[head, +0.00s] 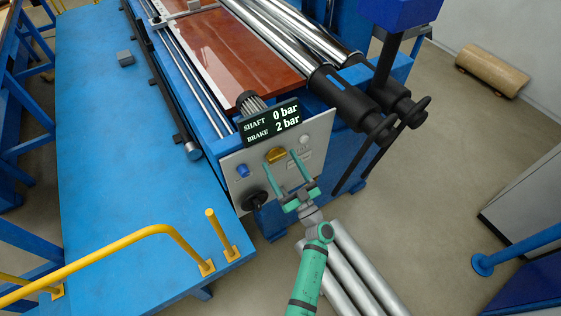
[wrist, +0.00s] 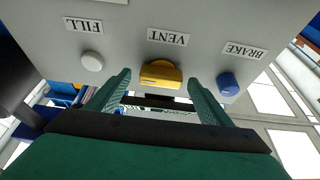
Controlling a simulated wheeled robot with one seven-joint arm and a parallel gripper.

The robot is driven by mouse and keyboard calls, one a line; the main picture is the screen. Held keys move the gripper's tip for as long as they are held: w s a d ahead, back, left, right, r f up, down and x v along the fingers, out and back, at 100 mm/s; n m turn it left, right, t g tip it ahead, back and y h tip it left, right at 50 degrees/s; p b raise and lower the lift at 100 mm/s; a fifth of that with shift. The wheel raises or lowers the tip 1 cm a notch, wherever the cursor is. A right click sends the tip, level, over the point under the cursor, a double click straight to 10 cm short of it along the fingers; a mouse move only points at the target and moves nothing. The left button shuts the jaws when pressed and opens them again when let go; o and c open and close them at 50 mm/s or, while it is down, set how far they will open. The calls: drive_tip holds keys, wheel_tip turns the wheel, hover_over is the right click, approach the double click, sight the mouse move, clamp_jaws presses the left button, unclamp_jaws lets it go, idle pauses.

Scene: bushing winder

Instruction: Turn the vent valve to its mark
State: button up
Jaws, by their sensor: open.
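The vent valve is a yellow knob (head: 276,155) on the grey control panel (head: 318,140) in the head view. In the wrist view the yellow knob (wrist: 160,74) sits by the VENT label (wrist: 168,37), which appears upside down. My gripper (head: 281,174) is open, its two green fingers pointing at the panel around the knob's line. In the wrist view the open fingers (wrist: 160,85) stand left and right of the knob, apart from it. The valve's mark cannot be made out.
A blue knob (wrist: 228,84) by the BRAKE label and a white FILL button (wrist: 92,60) flank the vent knob. A black handwheel (head: 254,201) is lower on the panel. A display (head: 271,122) reads shaft 0 bar, brake 2 bar. Metal tubes (head: 345,272) lie below my arm.

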drive_tip(key=shift+w+a+r, duration=0.2)
drive_tip(key=shift+w+a, duration=0.3)
drive_tip(key=shift+d, duration=0.1)
drive_tip(key=c, duration=1)
drive_tip(key=shift+c, duration=0.2)
